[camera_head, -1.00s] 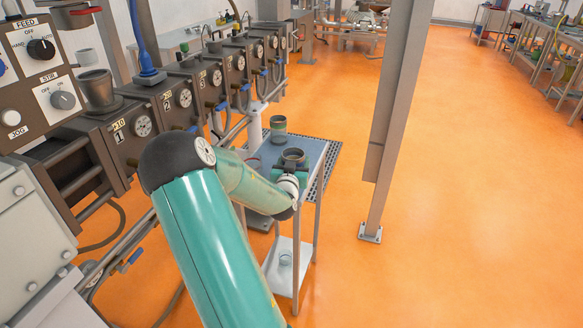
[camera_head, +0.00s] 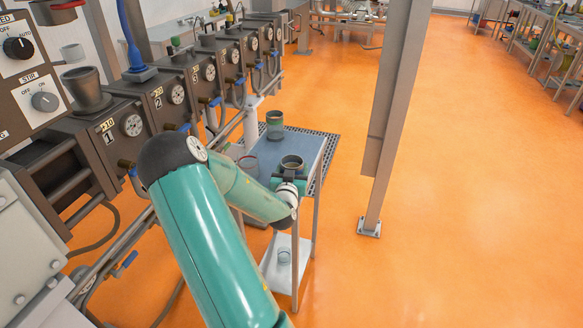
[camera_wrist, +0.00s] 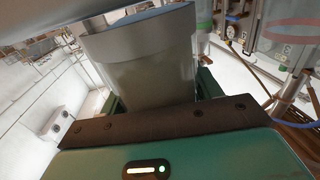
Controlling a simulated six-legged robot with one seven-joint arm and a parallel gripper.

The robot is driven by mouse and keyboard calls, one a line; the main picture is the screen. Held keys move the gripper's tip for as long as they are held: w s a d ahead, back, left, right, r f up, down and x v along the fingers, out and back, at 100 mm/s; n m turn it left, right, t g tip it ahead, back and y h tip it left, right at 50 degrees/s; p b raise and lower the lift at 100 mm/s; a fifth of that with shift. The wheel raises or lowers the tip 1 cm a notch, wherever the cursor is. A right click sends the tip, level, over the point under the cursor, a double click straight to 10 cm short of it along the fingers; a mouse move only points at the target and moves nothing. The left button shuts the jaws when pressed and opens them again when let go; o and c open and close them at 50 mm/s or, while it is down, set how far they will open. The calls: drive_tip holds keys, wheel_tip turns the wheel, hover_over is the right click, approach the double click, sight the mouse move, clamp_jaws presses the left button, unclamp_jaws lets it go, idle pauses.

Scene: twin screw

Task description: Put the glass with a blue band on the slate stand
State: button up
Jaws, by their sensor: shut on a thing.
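My gripper (camera_head: 289,183) is shut on a clear glass (camera_wrist: 145,75), which is upright in the head view and looks tilted in the wrist view. A blue strip shows near its top in the wrist view; I take it as the blue-banded glass. In the head view the held glass (camera_head: 291,163) is over the front right of a small blue-grey table. The jaws hide its lower part. I cannot pick out a separate slate stand.
The small table (camera_head: 275,147) bears a green-banded glass (camera_head: 275,124) at the back and a red-banded glass (camera_head: 248,166) at the left. A grey post (camera_head: 385,130) stands right; dark machines (camera_head: 150,105) line the left.

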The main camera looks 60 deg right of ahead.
drive_tip(key=shift+w+f, duration=0.3)
drive_tip(key=shift+w, duration=0.2)
drive_tip(key=shift+s, duration=0.3)
drive_tip(key=o, duration=0.9)
drive_tip(key=shift+w+f, duration=0.1)
drive_tip(key=shift+o, duration=1.1)
drive_tip(key=shift+w, duration=0.15)
drive_tip(key=shift+r, duration=0.2)
drive_tip(key=v, duration=1.2)
